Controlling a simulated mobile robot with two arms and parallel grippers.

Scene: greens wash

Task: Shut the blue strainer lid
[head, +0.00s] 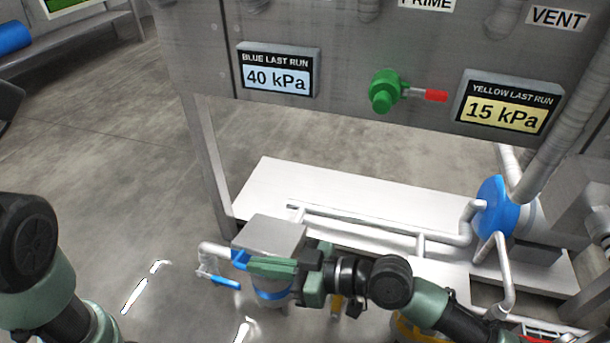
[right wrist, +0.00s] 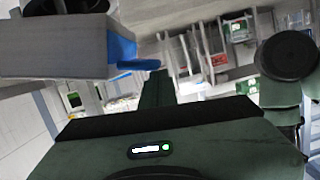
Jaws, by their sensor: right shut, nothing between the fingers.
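The blue strainer (head: 272,294), a round pale body with a blue band, stands low in front of the white base. Its grey square lid (head: 268,233) shows above the body, with a blue part at its left. The lid's exact angle is hard to tell. My right gripper (head: 278,266) is shut and empty, in front of the lid and over the strainer's upper part, hiding where they meet. In the right wrist view, a grey block with a blue edge, seemingly the lid (right wrist: 60,45), is at upper left, beside the finger. My left gripper is out of view.
A blue valve handle (head: 225,283) is left of the strainer. A yellow strainer (head: 408,330) is partly hidden under my right arm. White pipes (head: 370,220) run behind, and a blue pump (head: 492,208) is at right. The floor at left is clear.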

